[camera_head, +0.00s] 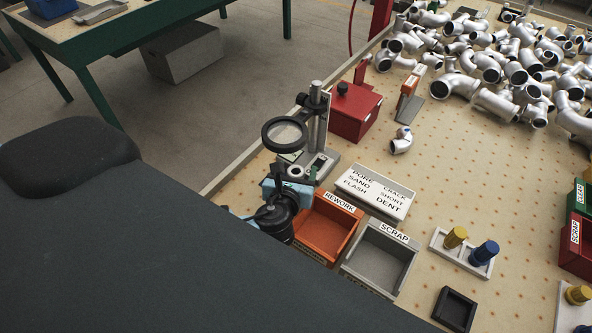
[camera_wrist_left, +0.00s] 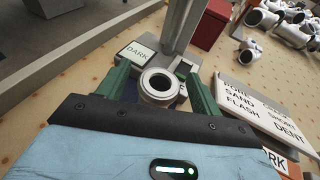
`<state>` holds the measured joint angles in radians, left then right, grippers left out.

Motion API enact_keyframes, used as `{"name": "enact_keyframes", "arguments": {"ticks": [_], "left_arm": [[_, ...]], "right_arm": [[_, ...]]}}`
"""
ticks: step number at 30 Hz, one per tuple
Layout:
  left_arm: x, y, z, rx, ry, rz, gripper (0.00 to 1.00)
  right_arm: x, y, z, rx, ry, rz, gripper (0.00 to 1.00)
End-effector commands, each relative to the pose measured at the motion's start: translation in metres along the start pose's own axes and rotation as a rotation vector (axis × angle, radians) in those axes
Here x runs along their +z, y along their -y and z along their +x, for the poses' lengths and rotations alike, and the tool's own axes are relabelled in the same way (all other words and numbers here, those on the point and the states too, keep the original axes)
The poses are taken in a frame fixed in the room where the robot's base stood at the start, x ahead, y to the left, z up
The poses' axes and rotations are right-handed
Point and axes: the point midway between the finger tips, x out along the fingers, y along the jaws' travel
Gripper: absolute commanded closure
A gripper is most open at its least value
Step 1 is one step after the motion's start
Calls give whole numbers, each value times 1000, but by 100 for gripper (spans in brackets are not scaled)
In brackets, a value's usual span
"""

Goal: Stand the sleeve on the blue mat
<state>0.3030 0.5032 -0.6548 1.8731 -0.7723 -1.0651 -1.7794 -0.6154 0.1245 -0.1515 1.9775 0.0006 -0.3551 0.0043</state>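A pale grey ring-shaped part with a dark round bore, which looks like the sleeve (camera_wrist_left: 158,87), shows end-on in the left wrist view. It sits at the base of the magnifier stand, beside a plate marked DARK (camera_wrist_left: 137,53). My left gripper (camera_wrist_left: 157,70) has its two green fingers on either side of the sleeve, with visible gaps, so it looks open. In the head view the gripper is partly hidden by its own wrist, and the sleeve (camera_head: 318,172) shows small next to it. My right gripper is not in view.
The magnifier stand (camera_head: 318,125) rises close to my left gripper. An orange REWORK bin (camera_head: 325,228), a grey SCRAP bin (camera_head: 380,255) and a label board (camera_head: 375,192) stand nearby. A red box (camera_head: 354,110) is behind. Pipe fittings (camera_head: 490,70) are heaped at the back right.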

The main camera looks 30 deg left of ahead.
Motion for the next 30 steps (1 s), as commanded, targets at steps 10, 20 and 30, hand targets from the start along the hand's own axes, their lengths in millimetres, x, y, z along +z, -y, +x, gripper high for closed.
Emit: {"name": "enact_keyframes", "arguments": {"ticks": [10,20,30], "left_arm": [[3,0,-8,-1,-1,1,35],[3,0,-71,-2,-1,-1,35],[3,0,-116,0,-1,1,35]], "right_arm": [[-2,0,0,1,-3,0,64],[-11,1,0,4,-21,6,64],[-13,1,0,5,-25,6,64]]}}
